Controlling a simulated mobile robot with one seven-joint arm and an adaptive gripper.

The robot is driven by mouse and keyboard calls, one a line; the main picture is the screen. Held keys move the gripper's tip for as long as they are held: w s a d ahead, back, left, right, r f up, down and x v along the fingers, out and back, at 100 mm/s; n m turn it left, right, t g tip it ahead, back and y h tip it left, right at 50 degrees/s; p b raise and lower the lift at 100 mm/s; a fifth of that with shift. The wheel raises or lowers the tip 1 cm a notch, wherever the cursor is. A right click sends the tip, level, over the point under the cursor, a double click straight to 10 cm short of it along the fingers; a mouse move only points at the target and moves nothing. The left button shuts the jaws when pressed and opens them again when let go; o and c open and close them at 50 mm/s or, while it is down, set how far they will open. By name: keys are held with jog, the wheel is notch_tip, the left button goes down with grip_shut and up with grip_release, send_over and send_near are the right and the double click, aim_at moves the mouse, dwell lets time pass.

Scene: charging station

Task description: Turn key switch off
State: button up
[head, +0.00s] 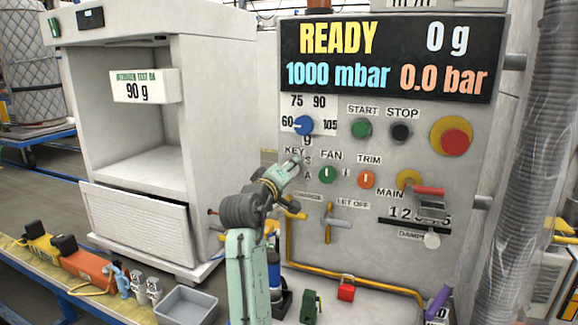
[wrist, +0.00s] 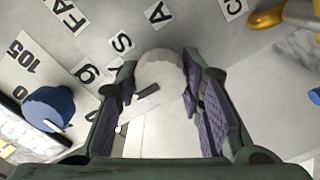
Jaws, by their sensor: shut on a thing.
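The key switch shows in the wrist view as a round pale disc (wrist: 158,68) with a short dark bar on it. My gripper (wrist: 160,98) has its two purple-padded fingers on either side of the disc and is shut on it. In the head view my gripper (head: 290,164) is at the panel (head: 345,235), just under the KEY label (head: 294,150), and it hides the switch. S and A labels sit just right of it. I cannot tell from the small dark bar which position the switch is in.
The blue dial (head: 303,125) is just above, and the green FAN knob (head: 327,174) and orange TRIM knob (head: 366,179) are close on the right. A yellow pipe (head: 340,274) runs below. The display (head: 390,57) reads READY. An open cabinet (head: 150,170) stands on the left.

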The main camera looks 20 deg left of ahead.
jog(key=shift+a+n, duration=0.1)
jog(key=shift+n, duration=0.2)
jog(key=o, duration=1.2)
jog(key=s, duration=1.2)
jog(key=shift+a, duration=0.15)
